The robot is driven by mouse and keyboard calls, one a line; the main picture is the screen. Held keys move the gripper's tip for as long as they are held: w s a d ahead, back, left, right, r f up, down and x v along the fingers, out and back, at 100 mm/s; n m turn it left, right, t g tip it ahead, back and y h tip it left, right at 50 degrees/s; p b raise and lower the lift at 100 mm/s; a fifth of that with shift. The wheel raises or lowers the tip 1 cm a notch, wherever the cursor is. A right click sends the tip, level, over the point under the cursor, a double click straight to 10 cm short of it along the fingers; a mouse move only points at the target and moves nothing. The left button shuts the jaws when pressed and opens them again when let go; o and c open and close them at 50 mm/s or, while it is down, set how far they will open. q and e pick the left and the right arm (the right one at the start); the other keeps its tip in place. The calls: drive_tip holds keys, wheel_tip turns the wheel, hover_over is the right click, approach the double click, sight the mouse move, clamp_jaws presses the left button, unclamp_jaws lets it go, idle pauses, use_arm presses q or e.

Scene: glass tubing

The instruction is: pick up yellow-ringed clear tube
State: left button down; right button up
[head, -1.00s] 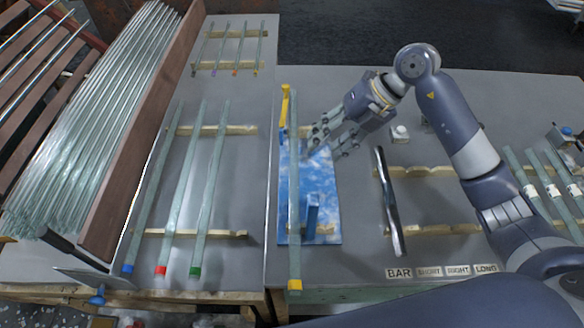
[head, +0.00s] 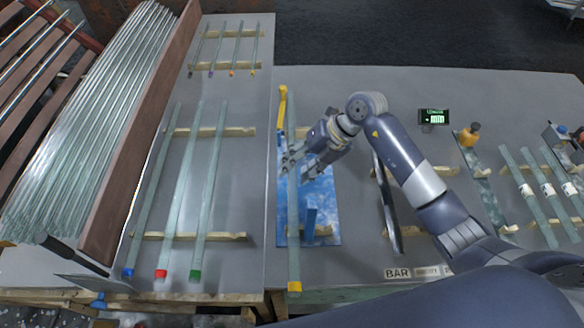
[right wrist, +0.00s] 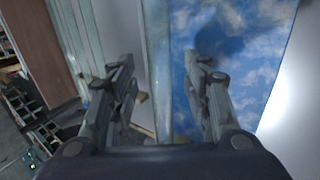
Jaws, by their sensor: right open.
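The yellow-ringed clear tube (head: 293,232) lies lengthwise along the left edge of the blue cloud-patterned board (head: 325,203), its yellow end at the table's front edge. My right gripper (head: 291,165) is open above the tube's middle. In the right wrist view the clear tube (right wrist: 160,75) runs between the two spread fingers of the right gripper (right wrist: 158,82), and I see no grip on it. My left gripper does not show.
Tubes with blue, red (head: 162,262) and green ends lie on wooden rests (head: 190,236) to the left. A bundle of clear tubes (head: 90,130) fills the far left rack. A dark bar (head: 386,205) and more tubes (head: 545,195) lie to the right.

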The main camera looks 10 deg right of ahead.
drive_tip(key=shift+f, duration=0.15)
drive_tip(key=shift+c, duration=0.6)
clamp_jaws()
